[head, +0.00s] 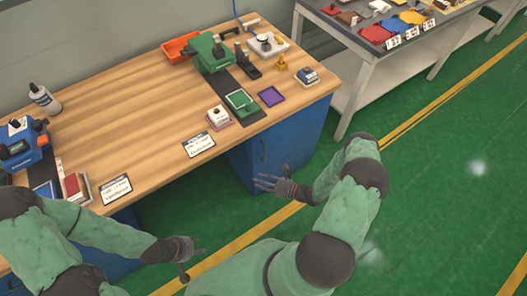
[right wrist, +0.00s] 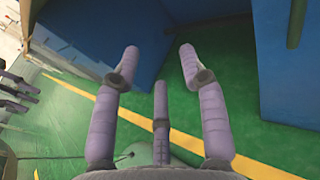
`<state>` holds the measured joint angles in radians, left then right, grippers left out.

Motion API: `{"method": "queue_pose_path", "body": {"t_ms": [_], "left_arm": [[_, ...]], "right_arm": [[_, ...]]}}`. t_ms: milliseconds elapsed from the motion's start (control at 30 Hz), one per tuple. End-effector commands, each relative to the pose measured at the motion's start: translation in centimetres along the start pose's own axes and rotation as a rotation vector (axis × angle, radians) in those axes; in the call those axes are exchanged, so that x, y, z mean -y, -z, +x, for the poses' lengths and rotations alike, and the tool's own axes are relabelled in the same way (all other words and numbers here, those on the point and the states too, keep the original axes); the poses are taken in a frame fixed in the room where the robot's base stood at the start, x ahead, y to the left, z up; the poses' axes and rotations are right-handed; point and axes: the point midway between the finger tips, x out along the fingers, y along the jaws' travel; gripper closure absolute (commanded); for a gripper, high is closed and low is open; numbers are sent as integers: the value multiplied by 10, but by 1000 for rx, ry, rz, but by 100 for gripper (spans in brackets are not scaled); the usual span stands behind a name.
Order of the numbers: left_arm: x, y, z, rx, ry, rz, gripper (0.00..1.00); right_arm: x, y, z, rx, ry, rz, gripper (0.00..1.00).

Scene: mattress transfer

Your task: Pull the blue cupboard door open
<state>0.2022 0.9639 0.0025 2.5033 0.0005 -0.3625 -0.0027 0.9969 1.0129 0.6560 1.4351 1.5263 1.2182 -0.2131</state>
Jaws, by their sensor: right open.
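A blue cupboard (head: 245,165) stands under the right end of the wooden workbench, with a dark handle (head: 262,153) on its front. Its door looks shut. In the right wrist view a blue panel (right wrist: 275,75) with a dark upright bar (right wrist: 297,22) shows at the right edge. My right gripper (head: 262,183) is open and empty in front of the cupboard, low and apart from the handle. Its spread fingers show in the right wrist view (right wrist: 158,70) over the green floor. My left gripper (head: 198,262) hangs in front of the bench with fingers apart and empty.
A grey table (head: 365,65) stands at the right. The green floor (head: 420,200) right of my arm is clear.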

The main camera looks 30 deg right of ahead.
Motion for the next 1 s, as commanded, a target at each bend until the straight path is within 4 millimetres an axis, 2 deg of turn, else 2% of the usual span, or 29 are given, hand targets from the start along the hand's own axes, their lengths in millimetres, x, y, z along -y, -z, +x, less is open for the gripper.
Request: {"method": "queue_pose_path", "body": {"t_ms": [33,100,200,333,467,800,1000], "left_arm": [[-1,0,-2,0,0,-1,60],[-1,0,-3,0,0,-1,60],[-1,0,-4,0,0,-1,60],[-1,0,-3,0,0,-1,60],[0,0,-1,0,0,-1,60],[4,0,10,0,0,-1,60],[5,1,15,0,0,0,60]], "right_arm": [[24,0,-14,37,106,10,57],[52,-2,-30,84,227,8,57],[76,-3,-50,127,342,2,57],[89,-4,-57,150,399,-5,57],[95,-6,-45,152,399,-7,57],[117,-14,10,150,396,-6,57],[126,-18,31,149,397,-6,57]]}}
